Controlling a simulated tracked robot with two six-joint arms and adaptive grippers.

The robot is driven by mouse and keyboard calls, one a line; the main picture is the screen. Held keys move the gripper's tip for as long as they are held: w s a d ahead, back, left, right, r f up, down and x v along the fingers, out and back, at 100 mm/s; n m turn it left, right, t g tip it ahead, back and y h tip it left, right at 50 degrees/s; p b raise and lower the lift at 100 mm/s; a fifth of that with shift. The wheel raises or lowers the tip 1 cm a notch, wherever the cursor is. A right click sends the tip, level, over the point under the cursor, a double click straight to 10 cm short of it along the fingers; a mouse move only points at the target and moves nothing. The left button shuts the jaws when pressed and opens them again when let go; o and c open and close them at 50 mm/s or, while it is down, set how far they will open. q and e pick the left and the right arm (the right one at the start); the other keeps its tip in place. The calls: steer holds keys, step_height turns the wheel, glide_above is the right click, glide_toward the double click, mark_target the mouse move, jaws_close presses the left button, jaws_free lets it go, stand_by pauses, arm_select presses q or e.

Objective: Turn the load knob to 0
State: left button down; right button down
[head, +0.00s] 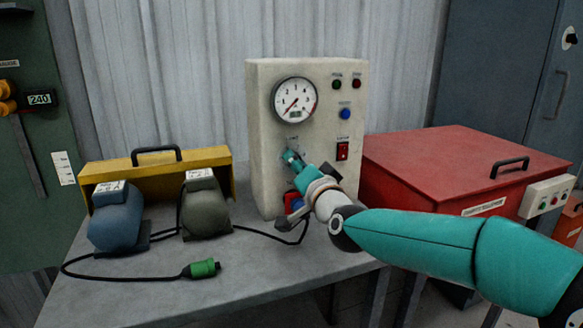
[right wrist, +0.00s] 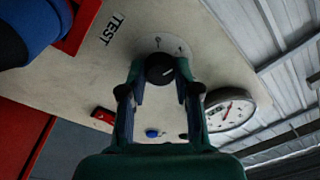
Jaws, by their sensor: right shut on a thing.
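The cream control box (head: 265,190) stands on the grey bench and carries a round gauge (head: 296,100), which also shows in the right wrist view (right wrist: 230,108). The load knob (right wrist: 160,68) is a black round knob on the box's front, on a light dial with small marks too small to read surely. My right gripper (head: 291,157) reaches the box front below the gauge; in the right wrist view its two fingers (right wrist: 160,77) are shut on the knob's sides. The gripper hides the knob in the head view. My left gripper is not in view.
A red rocker switch (head: 342,151) and a blue button (head: 345,113) are right of my gripper. A blue motor (head: 115,220), a dark motor (head: 204,210), a yellow box (head: 220,160) and a cable with green plug (head: 203,269) are left. A red chest (head: 430,150) stands right.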

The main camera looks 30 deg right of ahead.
steer(key=n, duration=0.6)
steer(key=shift+d+r+y, duration=0.15)
steer(key=shift+r+y, duration=0.15)
steer(key=n+p, duration=0.1)
steer(key=n, duration=0.5)
steer(key=shift+y+p, duration=0.35)
steer(key=shift+y, duration=0.05)
steer(key=c, duration=0.8)
jaws_free()
steer(key=shift+w+f, duration=0.1)
steer(key=shift+f, duration=0.1)
steer(key=shift+s, duration=0.2)
steer(key=s, duration=0.3)
steer(key=s+a, duration=0.1)
steer(key=s, duration=0.3)
steer(key=s+a, duration=0.1)
steer(key=s, duration=0.3)
steer(key=shift+s+a+f, duration=0.15)
steer(key=shift+s+f, duration=0.05)
steer(key=shift+f, duration=0.05)
